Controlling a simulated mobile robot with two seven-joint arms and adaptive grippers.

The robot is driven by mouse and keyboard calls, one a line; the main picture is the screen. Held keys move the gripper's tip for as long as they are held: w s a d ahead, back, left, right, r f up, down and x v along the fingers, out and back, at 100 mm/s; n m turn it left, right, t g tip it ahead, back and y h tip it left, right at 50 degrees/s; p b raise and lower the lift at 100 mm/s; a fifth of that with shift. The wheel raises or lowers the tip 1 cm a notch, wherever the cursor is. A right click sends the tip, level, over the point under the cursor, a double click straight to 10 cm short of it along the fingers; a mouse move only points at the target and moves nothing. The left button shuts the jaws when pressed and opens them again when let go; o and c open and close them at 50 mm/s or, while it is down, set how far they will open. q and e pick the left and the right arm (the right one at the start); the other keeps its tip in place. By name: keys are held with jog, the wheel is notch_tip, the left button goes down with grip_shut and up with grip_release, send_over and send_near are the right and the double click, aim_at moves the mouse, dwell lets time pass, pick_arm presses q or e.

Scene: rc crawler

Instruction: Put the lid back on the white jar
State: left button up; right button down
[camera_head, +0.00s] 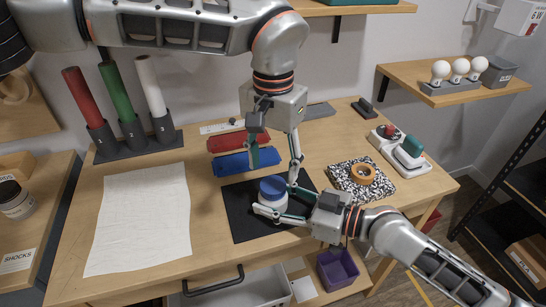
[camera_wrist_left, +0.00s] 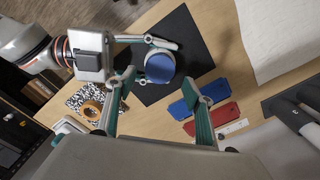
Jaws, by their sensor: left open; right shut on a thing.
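The white jar (camera_head: 268,201) stands on the black mat (camera_head: 241,222), with a round blue lid (camera_head: 273,186) on its top. The lid looks level and seated, but I cannot tell whether it is tight. In the left wrist view the blue lid (camera_wrist_left: 159,69) covers the jar's top, with a little white showing at its edge. My right gripper (camera_head: 275,205) is shut on the jar's body from the right. My left gripper (camera_head: 275,161) points down above the jar with fingers spread wide, empty and apart from the lid.
Red (camera_head: 235,140) and blue (camera_head: 245,161) cases lie behind the mat. A tape roll (camera_head: 362,173) sits on a speckled notebook at right. A white cloth (camera_head: 140,220) covers the left of the bench. Coloured rolls (camera_head: 118,92) stand behind it. An open drawer (camera_head: 240,291) juts out in front.

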pick_arm(q)
jog(key=n, duration=0.6)
jog(key=shift+r, duration=0.15)
jog(key=n, duration=0.7)
jog(key=shift+d+r, duration=0.1)
jog(key=shift+r, duration=0.15)
jog(key=n, duration=0.4)
jog(key=shift+r, duration=0.1)
jog(key=n, duration=0.3)
jog(key=shift+r+n, duration=0.15)
jog(key=shift+n, duration=0.15)
jog(key=n, duration=0.7)
jog(key=shift+r, duration=0.2)
jog(key=n, duration=0.5)
jog(key=shift+r, duration=0.2)
jog(key=n, duration=0.5)
jog(key=shift+r+n, duration=0.15)
jog(key=shift+n, duration=0.25)
jog(key=n, duration=0.5)
jog(key=shift+r, duration=0.2)
jog(key=n, duration=0.6)
jog(key=shift+r+n, duration=0.2)
jog(key=shift+n, duration=0.1)
